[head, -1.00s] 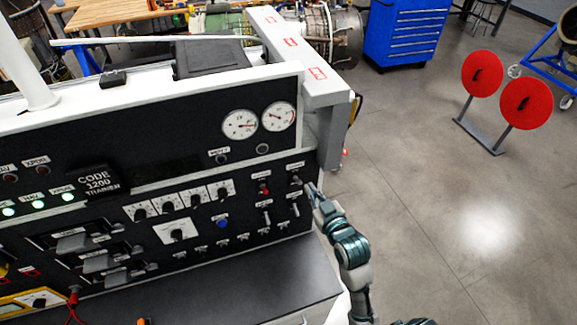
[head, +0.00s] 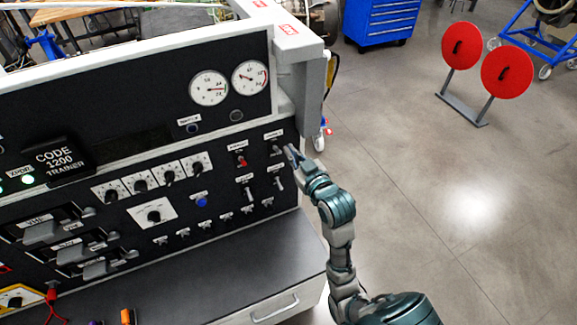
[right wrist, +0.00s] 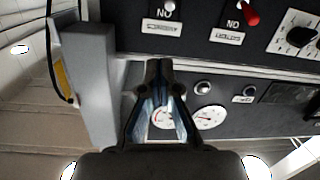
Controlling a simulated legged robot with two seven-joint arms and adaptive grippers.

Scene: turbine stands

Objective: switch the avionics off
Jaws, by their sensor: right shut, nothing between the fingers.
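The black CODE 1200 TRAINER panel (head: 150,120) fills the left of the head view. At its right end are a red-tipped toggle (head: 241,161) and, to its right, a metal toggle (head: 277,150). More toggles (head: 278,182) sit below. My right gripper (head: 291,153) is beside the upper right metal toggle; contact cannot be told. In the right wrist view my right gripper (right wrist: 162,72) is shut and empty, and the red toggle (right wrist: 250,14) shows at the top, inverted.
Two round gauges (head: 209,88) sit above the switches. A grey frame post (head: 306,100) stands at the panel's right edge, close to my right gripper. A dark worktop (head: 200,275) lies below. Open floor and red discs (head: 506,71) are to the right.

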